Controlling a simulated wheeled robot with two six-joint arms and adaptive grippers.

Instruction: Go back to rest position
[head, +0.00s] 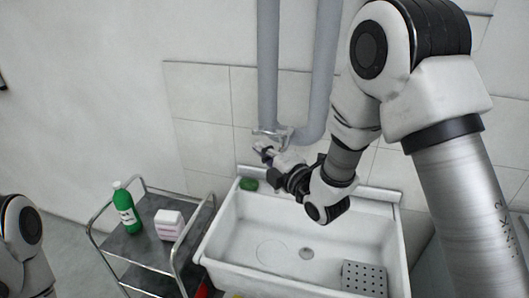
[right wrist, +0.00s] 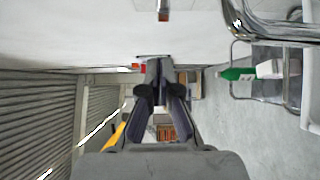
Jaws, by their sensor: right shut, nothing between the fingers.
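My right gripper (head: 264,151) is shut and empty. It is above the back edge of the white sink (head: 225,222), in front of the grey wall pipes, and points to the left. In the right wrist view its dark fingers (right wrist: 158,72) meet at their tips with nothing between them. Part of my left arm shows at the lower left of the head view, but its gripper is out of view.
A metal cart (head: 128,246) left of the sink holds a green bottle (head: 126,211) and a white-and-pink box (head: 168,224). A green object (head: 249,184) lies on the sink's back left corner. A perforated grey plate (head: 364,278) is in the basin.

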